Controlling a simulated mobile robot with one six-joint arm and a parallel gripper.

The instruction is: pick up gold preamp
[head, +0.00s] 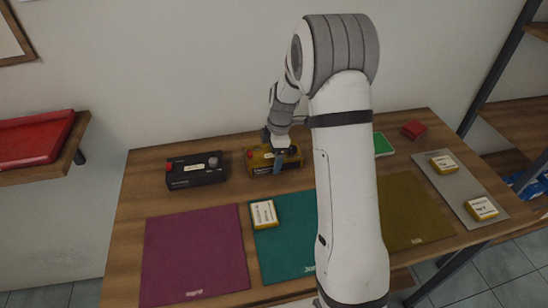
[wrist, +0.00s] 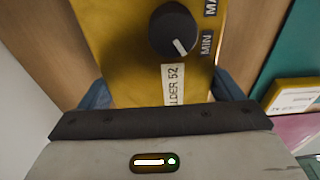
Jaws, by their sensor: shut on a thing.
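The gold preamp (head: 262,160) is a small gold box on the wooden table, behind the teal mat, right of a black box. In the wrist view the gold preamp (wrist: 120,45) fills the middle, with a black knob, MIN and MAX marks and a white label partly hidden by my gripper. My gripper (head: 279,160) is over the preamp from above, with a blue finger on its front side. In the wrist view my gripper (wrist: 160,92) has a blue finger on either side of the preamp. It is shut on the preamp, which appears to be at table level.
A black box (head: 196,170) with a knob stands left of the preamp. Magenta (head: 195,250), teal (head: 285,240) and olive (head: 415,210) mats lie in front; a yellow labelled block (head: 264,214) lies on the teal one. A red block (head: 413,129) sits at the back right.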

